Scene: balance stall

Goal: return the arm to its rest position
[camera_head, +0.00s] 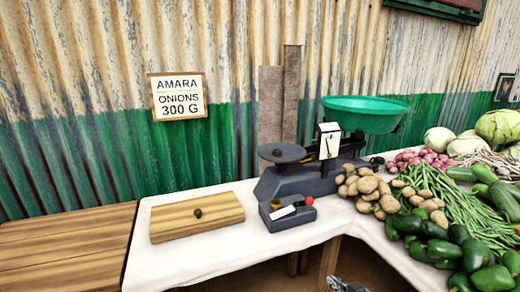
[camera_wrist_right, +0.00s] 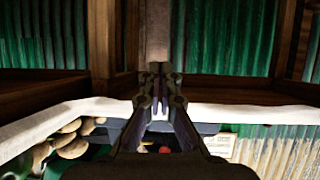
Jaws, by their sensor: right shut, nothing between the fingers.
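My right gripper (camera_head: 346,285) shows only in part at the bottom edge of the head view, below the front edge of the white-clothed table (camera_head: 190,258). In the right wrist view its fingers (camera_wrist_right: 157,70) are closed together with nothing between them. My left gripper is not in view. A dark balance scale (camera_head: 300,178) stands on the table with a green pan (camera_head: 365,113) and a small dark plate (camera_head: 282,152). The small plate looks empty; the inside of the green pan is mostly hidden.
A wooden board (camera_head: 196,216) with a small dark knob lies left of a small weight box (camera_head: 287,211). Potatoes (camera_head: 370,190), red onions (camera_head: 425,160), green beans (camera_head: 445,190) and peppers (camera_head: 490,278) crowd the right side. A sign (camera_head: 178,97) reads "AMARA ONIONS 300 G".

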